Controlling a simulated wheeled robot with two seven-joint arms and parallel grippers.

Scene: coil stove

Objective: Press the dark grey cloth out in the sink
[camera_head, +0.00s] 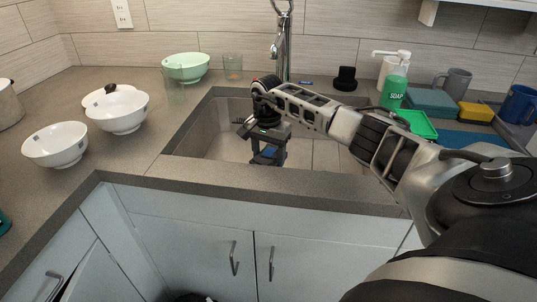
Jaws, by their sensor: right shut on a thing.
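My right arm reaches in from the right over the counter. My right gripper (268,158) points down inside the sink (218,140), low in its basin. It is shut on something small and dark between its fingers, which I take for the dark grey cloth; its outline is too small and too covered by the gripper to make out. The tall chrome faucet (282,45) stands behind the sink, just beyond my right wrist. My left gripper is not in view.
White bowls (55,146) and a mint green bowl (186,66) stand left of the sink. Clear glasses (232,67) stand behind it. A green soap bottle (394,88), sponges and mugs (456,82) crowd the right. The front counter strip is clear.

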